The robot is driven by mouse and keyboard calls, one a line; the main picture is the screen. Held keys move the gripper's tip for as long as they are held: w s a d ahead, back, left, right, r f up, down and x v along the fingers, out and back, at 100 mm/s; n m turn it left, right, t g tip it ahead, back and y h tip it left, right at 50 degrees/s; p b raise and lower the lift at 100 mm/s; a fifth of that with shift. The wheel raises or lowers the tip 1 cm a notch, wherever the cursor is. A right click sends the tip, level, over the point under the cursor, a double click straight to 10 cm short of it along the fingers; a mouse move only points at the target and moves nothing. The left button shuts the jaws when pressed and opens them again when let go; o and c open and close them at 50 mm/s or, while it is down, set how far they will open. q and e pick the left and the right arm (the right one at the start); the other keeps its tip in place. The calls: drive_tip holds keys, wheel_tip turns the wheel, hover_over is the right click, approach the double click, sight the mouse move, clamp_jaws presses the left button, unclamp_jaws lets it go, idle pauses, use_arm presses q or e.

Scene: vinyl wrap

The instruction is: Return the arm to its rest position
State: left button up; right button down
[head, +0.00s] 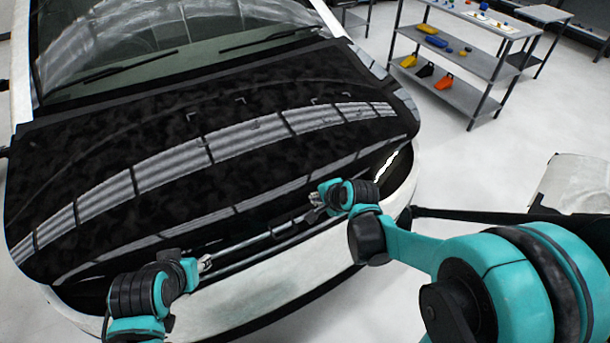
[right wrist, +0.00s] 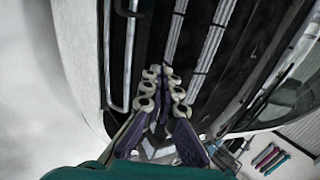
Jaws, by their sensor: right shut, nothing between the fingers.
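My right gripper (head: 316,199) is over the front edge of the car, near the right headlight, shut and empty. In the right wrist view its fingers (right wrist: 163,78) lie close together in front of the dark hood and grille area. My left gripper (head: 204,265) is at the lower left, by the car's front edge. It is small and partly hidden by its own wrist, so I cannot tell if it is open.
The white car has a glossy black hood (head: 210,150) with light reflections. A silver bar (head: 250,240) runs along its front between my grippers. A grey shelf unit (head: 463,95) with yellow, black and orange items stands at the back right. Floor between is clear.

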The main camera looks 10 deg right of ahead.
drive_tip(key=shift+w, duration=0.15)
drive_tip(key=s+d+r+n+h, duration=0.1)
drive_tip(key=s+d+r+n, duration=0.1)
drive_tip(key=s+n, duration=0.5)
drive_tip(key=s+d+r+n+h+b, duration=0.1)
drive_tip(key=s+d+r+n, duration=0.1)
drive_tip(key=s+n, duration=0.5)
drive_tip(key=s+r, duration=0.1)
drive_tip(key=s, duration=0.3)
drive_tip(key=shift+r+h, duration=0.3)
drive_tip(key=shift+r, duration=0.1)
drive_tip(key=shift+g, duration=0.3)
